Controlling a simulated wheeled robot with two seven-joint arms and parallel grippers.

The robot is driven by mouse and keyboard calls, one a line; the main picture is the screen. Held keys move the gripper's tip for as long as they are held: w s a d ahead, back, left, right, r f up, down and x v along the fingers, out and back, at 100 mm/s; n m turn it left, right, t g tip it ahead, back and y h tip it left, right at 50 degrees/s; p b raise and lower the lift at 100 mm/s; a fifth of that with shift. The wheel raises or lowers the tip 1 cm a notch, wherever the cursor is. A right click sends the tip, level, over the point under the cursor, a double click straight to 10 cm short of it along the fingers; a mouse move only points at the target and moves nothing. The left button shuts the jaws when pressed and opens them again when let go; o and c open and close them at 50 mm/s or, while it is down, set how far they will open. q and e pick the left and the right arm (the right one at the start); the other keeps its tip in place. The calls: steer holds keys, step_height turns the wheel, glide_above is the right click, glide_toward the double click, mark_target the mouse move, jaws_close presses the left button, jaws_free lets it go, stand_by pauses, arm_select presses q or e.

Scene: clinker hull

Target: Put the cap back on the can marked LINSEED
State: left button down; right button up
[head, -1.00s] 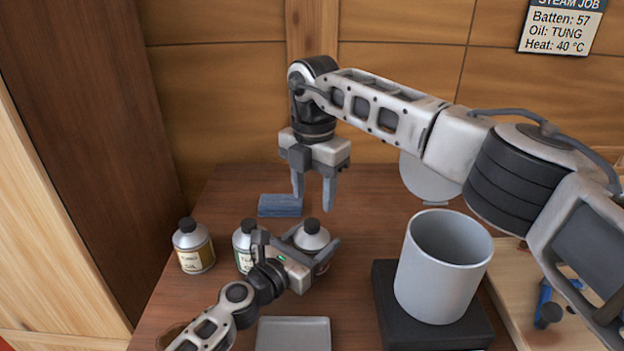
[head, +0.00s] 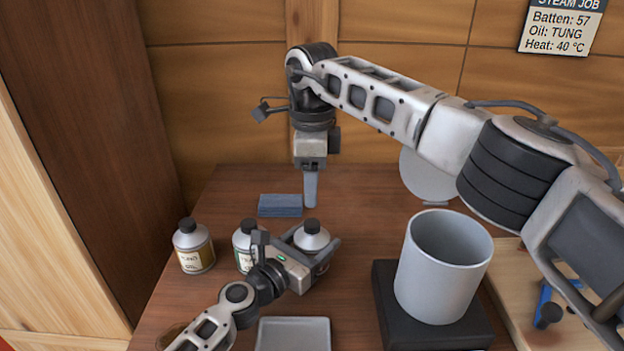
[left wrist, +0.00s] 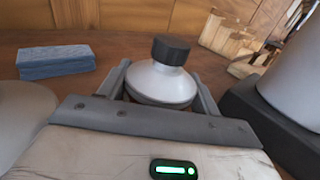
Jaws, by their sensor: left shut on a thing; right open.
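My left gripper (head: 317,237) is shut on the body of the rightmost of three grey cans; this can (head: 309,241) stands upright, with a black cap (head: 311,226) on its top. The left wrist view shows the same can (left wrist: 160,84) between my fingers, its black cap (left wrist: 171,50) over the neck; I cannot tell how firmly it sits. Its label is hidden. A middle can (head: 243,260) with a green-edged label and a left can (head: 196,260) with a yellowish label also have black tops. No label reads clearly. My right gripper (head: 311,190) is open, empty, pointing down above and behind the held can.
A blue block (head: 280,206) lies behind the cans. A grey tray (head: 293,335) lies in front. A large grey pot (head: 440,275) stands on a black base (head: 388,300) to the right. A sign (head: 562,22) on the wall reads "Oil: TUNG".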

mark_target(312, 223)
arm_select(q)
steer(key=shift+f, duration=0.1)
arm_select(e)
steer(key=shift+n, duration=0.3)
steer(key=shift+f, duration=4)
